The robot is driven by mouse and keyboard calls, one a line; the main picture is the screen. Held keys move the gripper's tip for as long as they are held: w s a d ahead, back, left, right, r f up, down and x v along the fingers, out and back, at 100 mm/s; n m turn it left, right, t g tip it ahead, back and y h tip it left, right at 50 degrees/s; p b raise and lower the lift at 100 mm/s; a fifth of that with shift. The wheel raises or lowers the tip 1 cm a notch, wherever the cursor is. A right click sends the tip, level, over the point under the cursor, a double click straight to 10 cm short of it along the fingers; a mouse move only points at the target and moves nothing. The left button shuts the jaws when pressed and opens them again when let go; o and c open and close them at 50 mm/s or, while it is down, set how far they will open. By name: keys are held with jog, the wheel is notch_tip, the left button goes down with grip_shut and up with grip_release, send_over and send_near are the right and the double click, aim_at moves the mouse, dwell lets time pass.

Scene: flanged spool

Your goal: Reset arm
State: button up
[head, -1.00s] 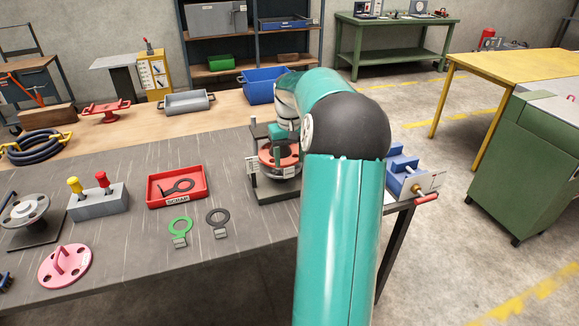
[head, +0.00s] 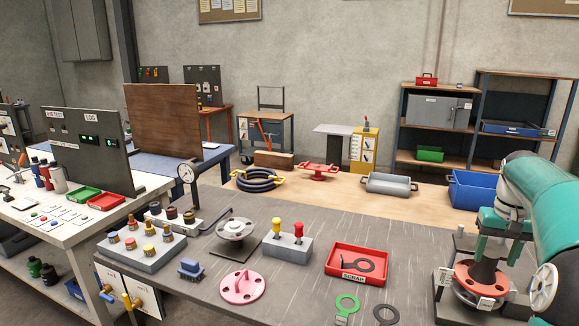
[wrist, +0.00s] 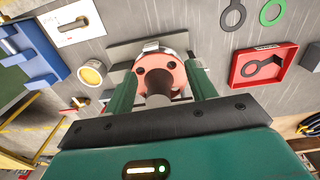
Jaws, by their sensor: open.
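The flanged spool (head: 480,277), with a red-orange flange and a dark central post, sits in a grey fixture (head: 443,278) at the right of the dark bench. My gripper (head: 490,248) is over it at the top of the post. In the wrist view my gripper (wrist: 162,88) has its two green fingers apart. The spool's red flange (wrist: 170,68) and dark post show between them. I see no finger touching the flange, but cannot tell the exact gap to the post.
A red scrap tray (head: 335,269) holds a dark ring tag. A green ring tag (head: 346,305) and a dark one (head: 386,315) lie in front. A grey block (head: 287,247) with red and yellow plugs and a pink flanged disc (head: 242,288) stand left. A blue bin (head: 474,190) is behind.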

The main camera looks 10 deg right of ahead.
jog(key=s+a+r+n+t+h, duration=0.1)
jog(key=a+r+n, duration=0.1)
jog(key=a, duration=1)
jog(key=s+a+r+n+t+h, duration=0.1)
jog(key=a+r, duration=0.1)
jog(key=a, duration=1.1)
jog(key=s+a+f+n+t+y, duration=0.1)
jog(key=s+a+f, duration=0.2)
jog(key=s+a, duration=0.3)
jog(key=s+a+f+n+t+y, duration=0.1)
jog(key=s+a+f+t, duration=0.1)
jog(key=s+a, duration=0.5)
jog(key=shift+a+f+n+t, duration=0.35)
jog(key=shift+a+f, duration=0.4)
jog(key=shift+a, duration=0.45)
jog(key=c, duration=0.4)
jog(key=shift+d, duration=0.1)
jog(key=shift+c, duration=0.2)
jog(key=shift+d, duration=0.1)
